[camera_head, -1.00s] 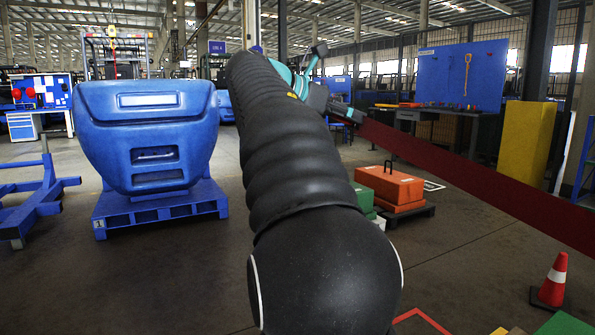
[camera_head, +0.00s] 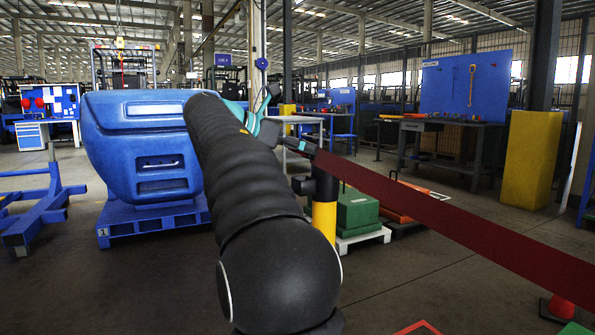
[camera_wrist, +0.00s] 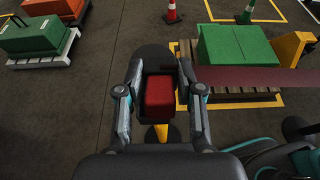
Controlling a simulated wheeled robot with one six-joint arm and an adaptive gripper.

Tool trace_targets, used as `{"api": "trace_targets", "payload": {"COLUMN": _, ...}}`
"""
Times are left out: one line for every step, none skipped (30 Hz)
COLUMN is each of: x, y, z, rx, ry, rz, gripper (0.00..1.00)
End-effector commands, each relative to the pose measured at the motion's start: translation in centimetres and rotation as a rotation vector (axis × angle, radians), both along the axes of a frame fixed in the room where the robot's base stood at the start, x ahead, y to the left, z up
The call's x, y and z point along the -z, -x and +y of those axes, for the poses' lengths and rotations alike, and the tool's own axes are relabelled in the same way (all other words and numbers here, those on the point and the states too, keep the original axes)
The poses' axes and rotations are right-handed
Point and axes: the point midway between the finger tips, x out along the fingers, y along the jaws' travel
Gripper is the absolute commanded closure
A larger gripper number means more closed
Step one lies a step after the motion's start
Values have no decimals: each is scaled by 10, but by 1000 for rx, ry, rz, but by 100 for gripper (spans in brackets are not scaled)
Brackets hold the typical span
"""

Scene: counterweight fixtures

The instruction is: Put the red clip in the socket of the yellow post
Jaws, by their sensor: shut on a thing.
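In the wrist view my gripper (camera_wrist: 160,97) is shut on the red clip (camera_wrist: 159,88), one finger on each side. A dark red band (camera_wrist: 260,79) runs right from the clip's end; in the head view the band (camera_head: 450,222) slopes down to the right. The yellow post (camera_head: 324,218) with a black upper part stands right behind my arm in the head view. In the wrist view a black rounded head (camera_wrist: 154,58) and a yellow part (camera_wrist: 161,132) lie below the clip. I cannot tell whether the clip is above the socket or inside it.
Green boxes (camera_head: 357,212) on a white pallet stand just right of the post. An orange box (camera_head: 397,208) is beyond, partly behind the band. A pallet with a green box (camera_wrist: 220,44) lies beside the post.

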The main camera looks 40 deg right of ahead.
Motion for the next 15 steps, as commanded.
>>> {"api": "trace_targets", "payload": {"x": 4, "y": -6, "z": 3, "rx": -1, "ry": 0, "rz": 1, "gripper": 100}}
{"api": "trace_targets", "payload": {"x": 6, "y": -8, "z": 4, "rx": -1, "ry": 0, "rz": 0, "gripper": 100}}
{"api": "trace_targets", "payload": {"x": 7, "y": -10, "z": 6, "rx": -1, "ry": 0, "rz": -1, "gripper": 100}}
{"api": "trace_targets", "payload": {"x": 8, "y": -11, "z": 6, "rx": -1, "ry": 0, "rz": -1, "gripper": 100}}
{"api": "trace_targets", "payload": {"x": 8, "y": -12, "z": 7, "rx": 0, "ry": 1, "rz": -2, "gripper": 100}}
{"api": "trace_targets", "payload": {"x": 11, "y": -13, "z": 7, "rx": -1, "ry": 0, "rz": -1, "gripper": 100}}
{"api": "trace_targets", "payload": {"x": 14, "y": -13, "z": 7, "rx": 0, "ry": 0, "rz": -1, "gripper": 100}}
{"api": "trace_targets", "payload": {"x": 18, "y": -13, "z": 7, "rx": 0, "ry": 0, "rz": 0, "gripper": 100}}
{"api": "trace_targets", "payload": {"x": 24, "y": -13, "z": 7, "rx": 0, "ry": 0, "rz": 1, "gripper": 100}}
{"api": "trace_targets", "payload": {"x": 29, "y": -12, "z": 7, "rx": 1, "ry": 0, "rz": 1, "gripper": 100}}
{"api": "trace_targets", "payload": {"x": 34, "y": -12, "z": 7, "rx": 1, "ry": 0, "rz": 1, "gripper": 100}}
{"api": "trace_targets", "payload": {"x": 33, "y": -12, "z": 7, "rx": 0, "ry": -1, "rz": 2, "gripper": 100}}
{"api": "trace_targets", "payload": {"x": 35, "y": -12, "z": 7, "rx": 0, "ry": -1, "rz": 2, "gripper": 100}}
{"api": "trace_targets", "payload": {"x": 37, "y": -12, "z": 7, "rx": 1, "ry": 0, "rz": 1, "gripper": 100}}
{"api": "trace_targets", "payload": {"x": 40, "y": -12, "z": 7, "rx": 1, "ry": 0, "rz": 1, "gripper": 100}}
